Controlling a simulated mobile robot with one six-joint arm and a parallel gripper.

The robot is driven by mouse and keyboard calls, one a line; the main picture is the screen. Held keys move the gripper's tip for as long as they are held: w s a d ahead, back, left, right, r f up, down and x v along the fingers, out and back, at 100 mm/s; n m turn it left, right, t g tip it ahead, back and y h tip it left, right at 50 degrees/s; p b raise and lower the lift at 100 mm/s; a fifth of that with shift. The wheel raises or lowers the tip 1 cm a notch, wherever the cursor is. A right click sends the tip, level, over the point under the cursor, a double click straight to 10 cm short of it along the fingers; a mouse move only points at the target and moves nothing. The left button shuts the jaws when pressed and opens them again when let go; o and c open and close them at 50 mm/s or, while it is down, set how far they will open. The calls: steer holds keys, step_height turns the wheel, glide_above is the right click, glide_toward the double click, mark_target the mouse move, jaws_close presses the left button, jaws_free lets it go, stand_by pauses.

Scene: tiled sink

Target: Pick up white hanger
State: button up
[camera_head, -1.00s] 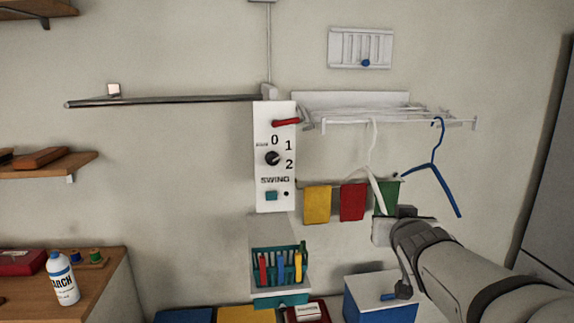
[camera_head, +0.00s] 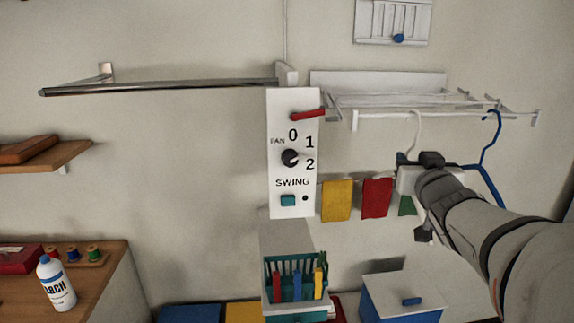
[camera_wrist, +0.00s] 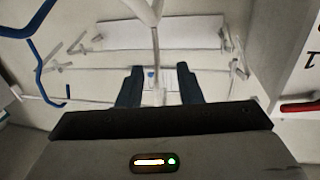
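The white hanger (camera_head: 415,128) hangs by its hook from the white wall rack (camera_head: 440,114); its lower part is hidden behind my gripper in the head view. My gripper (camera_head: 418,162) is in front of it, just below the hook. In the wrist view the two dark fingers of my gripper (camera_wrist: 160,70) are apart. The thin neck of the white hanger (camera_wrist: 155,45) shows in the gap between them, with its broader shoulders at the top edge. I see no clear contact; the depth of the neck relative to the fingertips is hard to tell.
A blue hanger (camera_head: 489,140) hangs close to the right, partly behind my arm; it also shows in the wrist view (camera_wrist: 40,72). Yellow (camera_head: 337,200), red (camera_head: 377,198) and green (camera_head: 407,206) cloths hang nearby. A control panel (camera_head: 278,150) with a red lever stands left.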

mark_target(408, 153)
steer(key=shift+w+d+f+p, duration=0.1)
steer(key=shift+w+d+p, duration=0.2)
steer(key=shift+w, duration=0.85)
steer(key=shift+w+d+r+p, duration=0.1)
steer(key=shift+w+d+p, duration=0.15)
steer(key=shift+w, duration=0.95)
steer(key=shift+w+d+f+p, duration=0.1)
steer(key=shift+w+d+p, duration=0.2)
steer(key=shift+w, duration=0.85)
jaws_close()
